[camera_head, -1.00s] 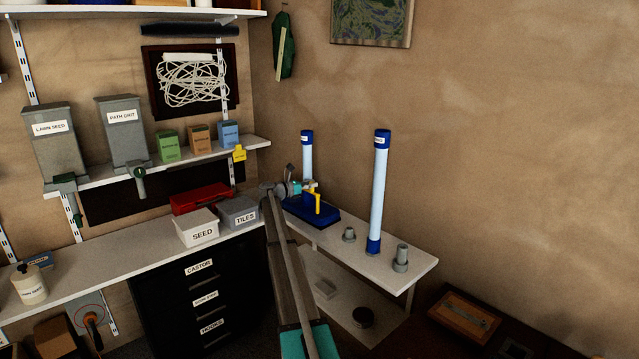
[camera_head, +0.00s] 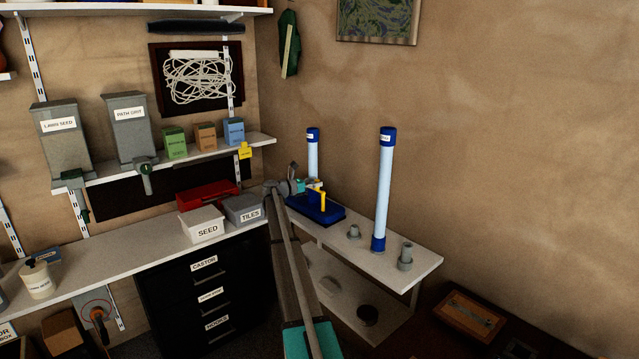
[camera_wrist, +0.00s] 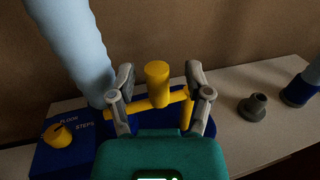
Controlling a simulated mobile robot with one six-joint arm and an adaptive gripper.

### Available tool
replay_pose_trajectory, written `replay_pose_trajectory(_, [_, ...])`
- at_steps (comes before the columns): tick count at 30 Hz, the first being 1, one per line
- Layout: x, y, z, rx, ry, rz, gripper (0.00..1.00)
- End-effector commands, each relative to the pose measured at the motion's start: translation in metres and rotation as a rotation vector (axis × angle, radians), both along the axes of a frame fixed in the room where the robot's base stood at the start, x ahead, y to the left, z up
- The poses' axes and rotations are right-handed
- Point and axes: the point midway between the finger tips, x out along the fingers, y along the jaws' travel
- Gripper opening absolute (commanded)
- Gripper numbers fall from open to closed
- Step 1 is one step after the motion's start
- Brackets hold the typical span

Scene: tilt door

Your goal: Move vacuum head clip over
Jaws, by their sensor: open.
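A dark blue vacuum head (camera_head: 330,217) sits on the white side bench, with a yellow clip (camera_head: 322,203) on it. In the wrist view the yellow clip (camera_wrist: 157,82) shows as a round upright knob with a crossbar below it. My gripper (camera_wrist: 159,88) is open, one finger on each side of the knob; I cannot tell if either touches it. The blue head (camera_wrist: 108,168) is mostly hidden behind my gripper's teal body. In the head view my gripper (camera_head: 297,184) is small beside the clip. A pale blue tube (camera_wrist: 75,45) rises left of the fingers.
A taller pale blue tube (camera_head: 384,190) stands on the side bench (camera_head: 428,258), with grey fittings (camera_head: 405,257) beside it. SEED (camera_head: 202,224) and TILES (camera_head: 243,208) boxes stand left of my arm.

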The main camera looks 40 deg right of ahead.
Motion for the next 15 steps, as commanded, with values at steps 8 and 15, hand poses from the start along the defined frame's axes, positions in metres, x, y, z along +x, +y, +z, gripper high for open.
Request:
replay_pose_trajectory(8, [0.010, 0.036, 0.000, 0.000, 0.000, 0.002, 0.65])
replay_pose_trajectory(15, [0.022, 0.073, 0.000, 0.001, 0.000, 0.001, 0.65])
